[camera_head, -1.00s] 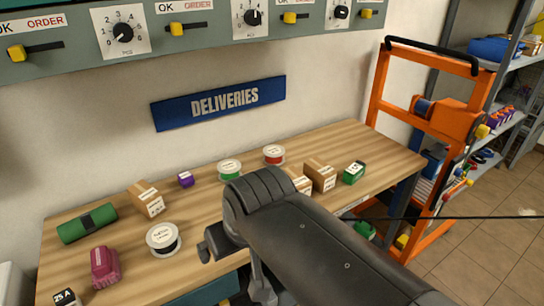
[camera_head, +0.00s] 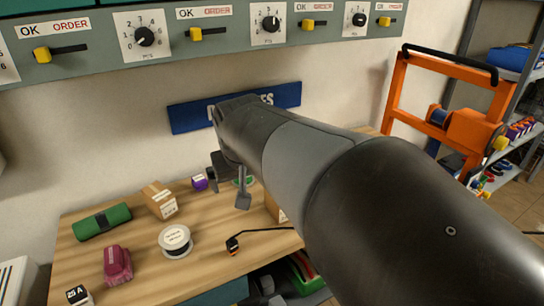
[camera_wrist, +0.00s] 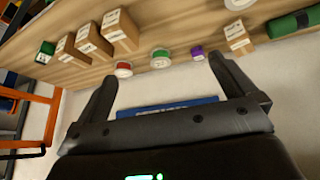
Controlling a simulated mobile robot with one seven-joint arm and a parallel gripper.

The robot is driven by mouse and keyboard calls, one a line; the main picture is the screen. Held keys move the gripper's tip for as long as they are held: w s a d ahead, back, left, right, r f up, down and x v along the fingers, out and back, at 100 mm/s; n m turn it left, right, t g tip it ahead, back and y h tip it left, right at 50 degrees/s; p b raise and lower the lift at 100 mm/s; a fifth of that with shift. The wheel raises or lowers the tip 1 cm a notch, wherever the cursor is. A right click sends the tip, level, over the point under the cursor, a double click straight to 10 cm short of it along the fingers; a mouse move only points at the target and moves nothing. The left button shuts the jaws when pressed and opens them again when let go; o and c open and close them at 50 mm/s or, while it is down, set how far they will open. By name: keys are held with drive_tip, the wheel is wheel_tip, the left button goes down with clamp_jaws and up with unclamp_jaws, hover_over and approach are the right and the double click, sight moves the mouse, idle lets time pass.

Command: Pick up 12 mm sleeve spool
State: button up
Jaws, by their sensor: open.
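Three sleeve spools are in view; I cannot read their labels, so I cannot tell which is the 12 mm one. A white spool with a black band (camera_head: 175,241) lies on the front part of the bench; its edge shows in the wrist view (camera_wrist: 238,4). A green-banded spool (camera_wrist: 160,58) and a red-banded spool (camera_wrist: 123,69) lie near the wall. In the head view the green one (camera_head: 244,181) is partly hidden by my gripper, and the red one is hidden by my arm. My gripper (camera_head: 231,184) is open and empty above the bench; its fingers (camera_wrist: 163,75) frame the wall-side area.
The wooden bench (camera_head: 120,215) also holds cartons (camera_head: 160,199), a purple box (camera_head: 199,182), a green roll (camera_head: 102,222), a maroon item (camera_head: 117,264) and a small black-orange item (camera_head: 233,246). An orange frame (camera_head: 398,90) stands right. A control panel overhangs the back.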

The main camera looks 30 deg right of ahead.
drive_tip(key=w+d+f+m, duration=0.1)
drive_tip(key=w+d+f, duration=0.2)
drive_tip(key=w+d, duration=0.5)
drive_tip(key=w+d+f+m+h, duration=0.1)
drive_tip(key=w+d+f, duration=0.2)
drive_tip(key=w+d, duration=0.45)
drive_tip(key=w+d+f+m, duration=0.1)
drive_tip(key=w+d+f, duration=0.2)
drive_tip(key=w+d, duration=0.5)
drive_tip(key=w+d+f, duration=0.2)
drive_tip(key=w+f, duration=0.1)
drive_tip(key=f, duration=0.1)
drive_tip(key=w+d+f+m, duration=0.1)
drive_tip(key=w+d+f, duration=0.2)
drive_tip(key=f, duration=0.1)
drive_tip(key=w+d+f+m, duration=0.1)
drive_tip(key=w+d+f, duration=0.2)
drive_tip(key=f, duration=0.1)
drive_tip(key=shift+d+f+g+h, duration=0.1)
drive_tip(key=shift+f+g+h, duration=0.05)
drive_tip(key=shift+g+h, duration=0.15)
drive_tip(key=shift+x, duration=2.65)
drive_tip(key=shift+c, duration=0.4)
drive_tip(key=c, duration=0.9)
